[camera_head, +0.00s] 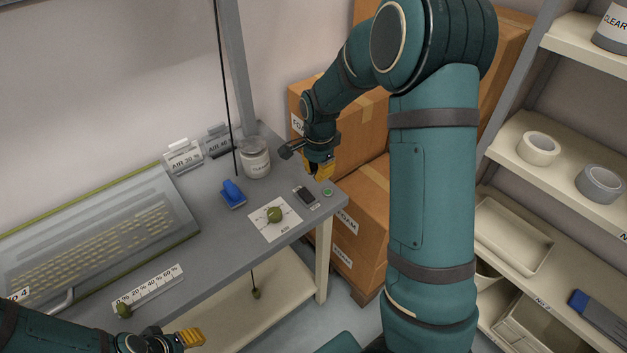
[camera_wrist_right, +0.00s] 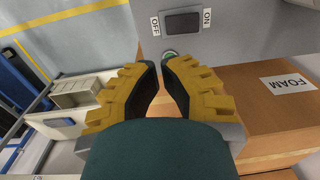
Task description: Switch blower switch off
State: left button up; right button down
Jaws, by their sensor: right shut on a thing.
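The blower switch (camera_head: 305,196) is a dark rocker in a pale plate near the table's right end. In the right wrist view the switch (camera_wrist_right: 182,22) sits between OFF and ON labels; I cannot tell which side is pressed. A small round green-ringed light or button (camera_head: 327,192) is beside it. My right gripper (camera_head: 320,172) hangs above and behind the switch, apart from it in the head view. Its yellow fingers (camera_wrist_right: 160,62) are close together; what they hold cannot be made out. My left gripper (camera_head: 194,338) is low at the front edge, its jaws unclear.
A blue object (camera_head: 232,194), a white jar (camera_head: 256,163) and a card with a green knob (camera_head: 274,214) stand near the switch. Cardboard boxes (camera_head: 372,205) and shelves (camera_head: 580,150) are at the right.

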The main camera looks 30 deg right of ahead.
jog(key=shift+s+r, duration=0.2)
jog(key=shift+r, duration=0.8)
jog(key=shift+s+r, duration=0.15)
jog(key=shift+r, duration=0.85)
jog(key=shift+a, duration=0.1)
